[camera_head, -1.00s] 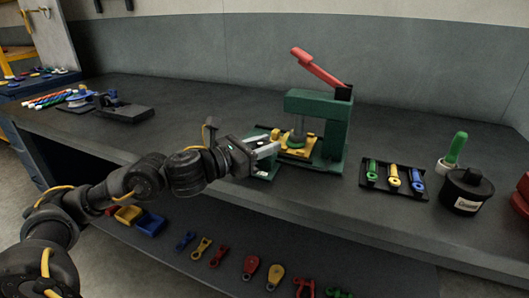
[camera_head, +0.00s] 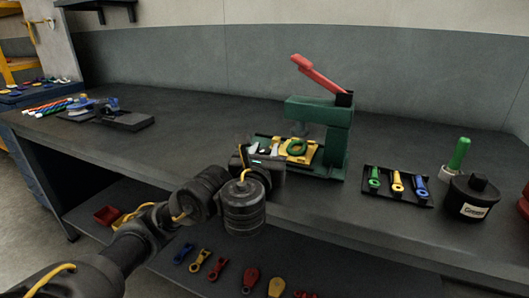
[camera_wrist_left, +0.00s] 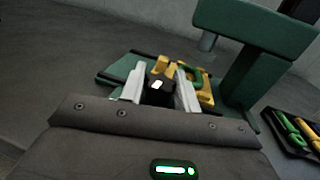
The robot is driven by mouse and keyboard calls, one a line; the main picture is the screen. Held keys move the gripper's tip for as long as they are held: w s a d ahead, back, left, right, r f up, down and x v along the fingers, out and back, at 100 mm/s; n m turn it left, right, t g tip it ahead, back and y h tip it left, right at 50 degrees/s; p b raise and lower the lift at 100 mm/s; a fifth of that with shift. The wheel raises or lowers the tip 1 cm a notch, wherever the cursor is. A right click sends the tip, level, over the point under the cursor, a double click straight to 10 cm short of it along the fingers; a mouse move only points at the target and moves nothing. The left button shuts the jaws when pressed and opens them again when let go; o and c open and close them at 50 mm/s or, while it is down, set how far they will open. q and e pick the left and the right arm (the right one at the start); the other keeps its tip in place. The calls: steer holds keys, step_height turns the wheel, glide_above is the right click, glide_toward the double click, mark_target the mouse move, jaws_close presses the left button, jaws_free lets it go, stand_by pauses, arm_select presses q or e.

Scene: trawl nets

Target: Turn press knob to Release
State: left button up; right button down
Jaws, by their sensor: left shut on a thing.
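The green press (camera_head: 338,135) with a raised red lever (camera_head: 320,77) stands on the bench. A yellow fixture (camera_head: 308,155) with a green ring-shaped piece (camera_head: 297,147) sits on its base; the fixture also shows in the left wrist view (camera_wrist_left: 207,98). My left gripper (camera_head: 263,149) is at the front left of the press base. In the left wrist view its pale fingers are shut on a black knob (camera_wrist_left: 159,91) with a white mark on top. The knob's lower part and any Release label are hidden. My right gripper is not in view.
A black tray (camera_head: 397,199) with green, yellow and blue pieces lies right of the press. A black labelled canister (camera_head: 472,199) and a green-handled tool (camera_head: 459,153) stand farther right. The bench left of the press is largely clear.

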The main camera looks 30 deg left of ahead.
arm_select(q)
steer(key=shift+n+y, duration=0.3)
steer(key=shift+y, duration=0.1)
steer(key=o, duration=0.9)
steer(key=shift+o, duration=0.2)
